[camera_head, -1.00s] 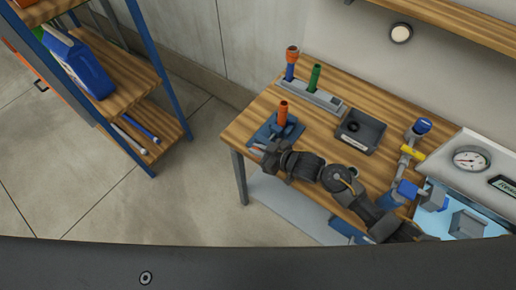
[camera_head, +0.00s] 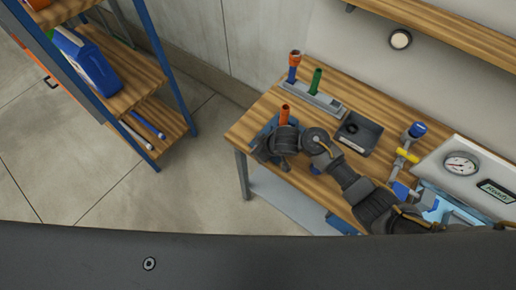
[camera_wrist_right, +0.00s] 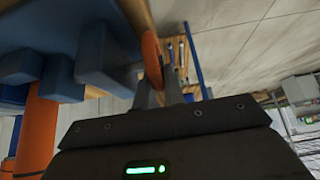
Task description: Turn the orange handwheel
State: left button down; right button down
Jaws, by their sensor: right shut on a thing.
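The orange handwheel (camera_wrist_right: 152,58) shows edge-on in the right wrist view, between the fingers of my right gripper (camera_wrist_right: 158,92), which is shut on its rim. A blue fixture (camera_wrist_right: 85,55) with an orange upright cylinder (camera_wrist_right: 38,120) is at the left there. In the head view the cylinder (camera_head: 284,116) stands on the blue fixture at the bench's left end. My right gripper (camera_head: 262,150) is at the fixture's front; my arm hides the handwheel there. My left gripper is in neither view.
The wooden bench (camera_head: 262,107) also holds a grey holder (camera_head: 326,101) with orange-topped and green handles, a dark tray (camera_head: 360,134), a blue-capped valve (camera_head: 416,130) and a gauge panel (camera_head: 462,163). A shelf rack (camera_head: 165,122) stands left; floor between is clear.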

dwell(0.5)
jog(key=c, duration=1.8)
grip_release()
jog(key=shift+o, duration=0.2)
jog(key=v, duration=1)
jog(key=shift+r+b, duration=0.3)
jog(key=shift+b, duration=0.05)
jog(key=shift+s, duration=0.1)
